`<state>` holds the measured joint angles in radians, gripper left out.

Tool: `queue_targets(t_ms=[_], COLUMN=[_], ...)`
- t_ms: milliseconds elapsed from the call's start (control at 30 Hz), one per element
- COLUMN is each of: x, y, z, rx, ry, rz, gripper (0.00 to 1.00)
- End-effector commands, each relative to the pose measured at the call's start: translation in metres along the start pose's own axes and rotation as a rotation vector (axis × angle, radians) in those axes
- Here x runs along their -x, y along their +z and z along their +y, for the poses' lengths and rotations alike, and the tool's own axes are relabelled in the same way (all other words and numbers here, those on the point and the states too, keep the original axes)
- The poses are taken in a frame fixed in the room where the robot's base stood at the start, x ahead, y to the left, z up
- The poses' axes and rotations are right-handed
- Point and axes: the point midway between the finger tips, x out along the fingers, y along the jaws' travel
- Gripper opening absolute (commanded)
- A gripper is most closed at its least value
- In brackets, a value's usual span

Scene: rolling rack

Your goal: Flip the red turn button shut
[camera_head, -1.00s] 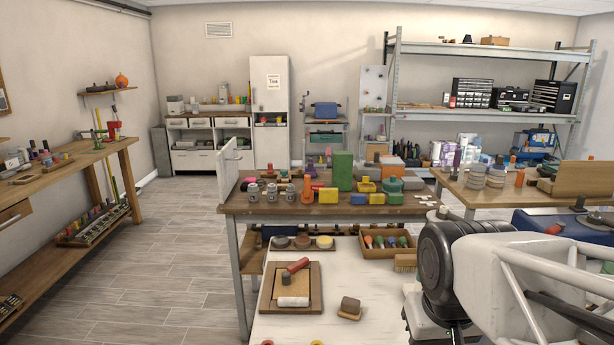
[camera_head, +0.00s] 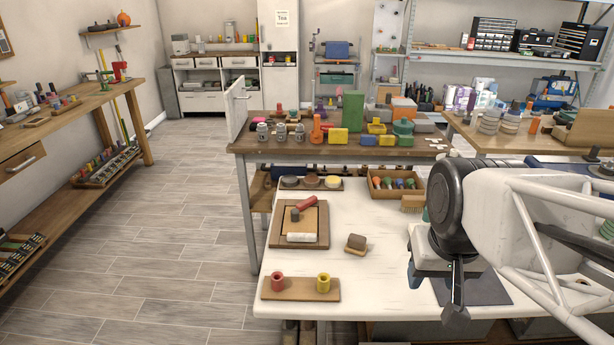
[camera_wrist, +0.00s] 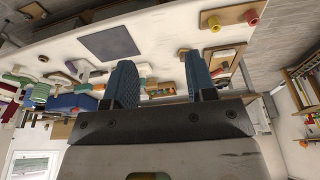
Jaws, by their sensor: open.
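A short red knob-like piece (camera_head: 278,282) stands at the left end of a small wooden board (camera_head: 300,294), near the front left edge of the white table. A yellow one (camera_head: 323,282) stands at its right end. I cannot tell whether the red piece is the turn button, or its turned position. In the wrist view the red piece (camera_wrist: 253,17) and the yellow one (camera_wrist: 214,23) show at upper right. My gripper is over the right part of the table, well right of the board. Its blue-padded fingers (camera_wrist: 158,65) are apart, with nothing held between them.
On the white table (camera_head: 375,285) are a wooden tray (camera_head: 282,238) with a red-handled roller, a brown block (camera_head: 356,242), a brush (camera_head: 413,203) and a dark mat (camera_head: 482,288). The table is clear between the small board and my arm. A cluttered workbench (camera_head: 250,147) stands behind.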

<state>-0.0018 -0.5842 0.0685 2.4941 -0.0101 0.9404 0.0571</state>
Motion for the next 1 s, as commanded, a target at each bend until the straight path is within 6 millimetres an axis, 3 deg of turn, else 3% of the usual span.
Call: queue_targets(t_ms=[567,1000], x=[-0.004,-0.03], y=[-0.125,-0.22], z=[-0.027,-0.056], rx=[-0.135,-0.244], ry=[-0.005,-0.001], rz=[-0.044,-0.079], gripper=[0.51,0.51])
